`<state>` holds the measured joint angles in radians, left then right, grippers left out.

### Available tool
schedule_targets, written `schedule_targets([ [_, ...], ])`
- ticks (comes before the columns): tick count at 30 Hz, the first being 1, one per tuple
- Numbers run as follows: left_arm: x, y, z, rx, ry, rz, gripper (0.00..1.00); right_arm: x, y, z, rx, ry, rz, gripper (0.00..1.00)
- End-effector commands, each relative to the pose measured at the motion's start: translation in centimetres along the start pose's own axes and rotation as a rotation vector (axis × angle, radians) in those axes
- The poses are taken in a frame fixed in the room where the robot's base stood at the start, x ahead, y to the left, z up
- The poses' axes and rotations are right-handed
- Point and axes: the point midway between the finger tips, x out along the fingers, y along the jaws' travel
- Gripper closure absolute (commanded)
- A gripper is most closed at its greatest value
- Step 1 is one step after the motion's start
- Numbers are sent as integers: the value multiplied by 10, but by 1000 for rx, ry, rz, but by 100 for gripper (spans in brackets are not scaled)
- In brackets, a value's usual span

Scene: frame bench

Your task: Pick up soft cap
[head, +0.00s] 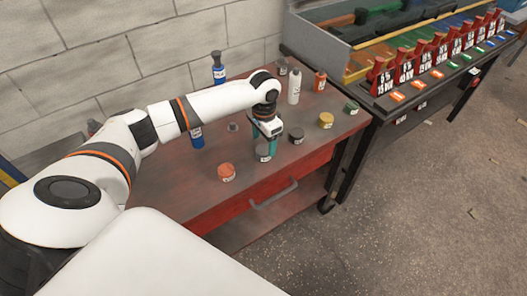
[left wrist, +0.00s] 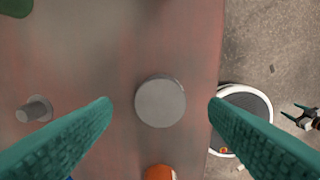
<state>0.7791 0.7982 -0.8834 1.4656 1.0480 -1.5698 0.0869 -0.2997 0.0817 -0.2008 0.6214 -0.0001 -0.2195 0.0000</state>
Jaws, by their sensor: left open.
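The soft cap looks to be a grey round cap (head: 263,153) on the red-brown bench top near its front edge. In the left wrist view the grey cap (left wrist: 160,102) shows as a plain disc between the two teal fingers, with a gap on each side. My left gripper (head: 266,146) points down over it in the head view. It is open and holds nothing. The gripper partly hides the cap in the head view, and their height difference is hard to tell.
An orange-topped jar (head: 226,172) stands beside the cap, to the left. A yellow jar (head: 325,120) and a green jar (head: 351,107) stand to the right. A white bottle (head: 294,86) and blue bottle (head: 218,68) stand behind. A small grey piece (left wrist: 35,109) lies left of the fingers.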

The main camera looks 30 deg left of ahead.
Motion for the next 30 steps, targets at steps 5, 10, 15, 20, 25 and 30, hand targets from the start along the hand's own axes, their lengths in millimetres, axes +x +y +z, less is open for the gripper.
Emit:
schedule_targets([
  [5,28,-1,-3,-2,4,0,31,-5,0,0,1,1,-1,34],
  [10,43,-1,-3,0,1,0,31,-6,0,0,1,1,-1,34],
  [15,44,-1,-3,1,1,0,31,-5,0,0,2,2,-1,34],
  [20,44,-1,-3,0,1,1,47,-5,0,0,2,2,-1,34],
  [25,44,-1,-3,0,1,1,75,-5,0,0,2,2,0,34],
  [30,43,0,-2,0,0,1,83,-5,0,0,2,3,0,34],
])
